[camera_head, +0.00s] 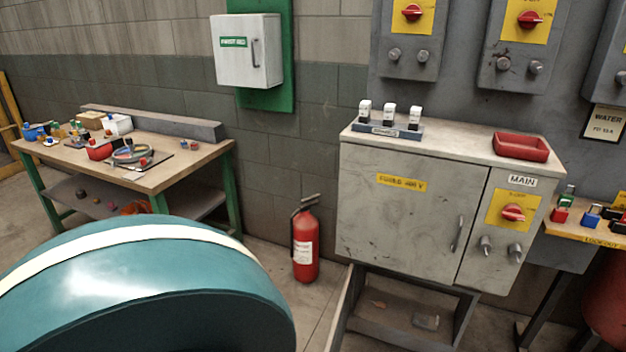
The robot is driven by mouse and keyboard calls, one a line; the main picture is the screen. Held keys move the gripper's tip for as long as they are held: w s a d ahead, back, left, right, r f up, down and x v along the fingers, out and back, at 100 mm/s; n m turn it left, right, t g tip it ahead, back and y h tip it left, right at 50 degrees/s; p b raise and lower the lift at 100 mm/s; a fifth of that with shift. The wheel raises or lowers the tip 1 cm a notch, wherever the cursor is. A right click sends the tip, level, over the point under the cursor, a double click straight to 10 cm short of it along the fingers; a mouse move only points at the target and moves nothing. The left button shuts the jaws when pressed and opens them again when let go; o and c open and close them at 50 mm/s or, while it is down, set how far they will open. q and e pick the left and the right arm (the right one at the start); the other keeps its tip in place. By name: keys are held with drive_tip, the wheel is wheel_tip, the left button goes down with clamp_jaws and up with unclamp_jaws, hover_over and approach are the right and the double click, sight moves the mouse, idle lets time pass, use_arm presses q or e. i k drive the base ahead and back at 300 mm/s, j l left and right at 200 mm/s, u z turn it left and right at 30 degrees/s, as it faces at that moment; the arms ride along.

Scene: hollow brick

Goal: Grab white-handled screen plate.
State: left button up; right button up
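I cannot make out a white-handled screen plate in the head view. The workbench (190,163) at the left holds several small items, including a red item (102,150), a coiled cable (131,153) and a white box (117,124). They are too small to tell whether one is the plate. Neither of my grippers is in view.
A large teal rounded shape with a white band (150,290) fills the lower left; I cannot tell what it is. A fire extinguisher (305,243) stands by the wall. A grey cabinet (400,215) carries a red tray (521,146). A first-aid box (240,70) hangs above.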

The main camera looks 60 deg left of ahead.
sight(425, 322)
drive_tip(key=k+j+u, duration=0.15)
drive_tip(key=j, duration=0.35)
drive_tip(key=k+j+u, duration=0.15)
drive_tip(key=j, duration=0.35)
drive_tip(key=j+u, duration=0.15)
drive_tip(key=j, duration=0.4)
drive_tip(key=k+j+u, duration=0.15)
drive_tip(key=j, duration=0.4)
drive_tip(key=i+l, duration=0.15)
drive_tip(key=l, duration=0.3)
drive_tip(key=i+l, duration=0.1)
drive_tip(key=l, duration=0.35)
drive_tip(key=i+l, duration=0.15)
drive_tip(key=l, duration=0.3)
drive_tip(key=i+l, duration=0.1)
drive_tip(key=l, duration=0.3)
drive_tip(key=i+l, duration=0.15)
drive_tip(key=l, duration=0.3)
drive_tip(key=i+l, duration=0.2)
drive_tip(key=i, duration=0.35)
drive_tip(key=i+l, duration=0.15)
drive_tip(key=i, duration=0.45)
drive_tip(key=i+l, duration=0.2)
drive_tip(key=i, duration=0.35)
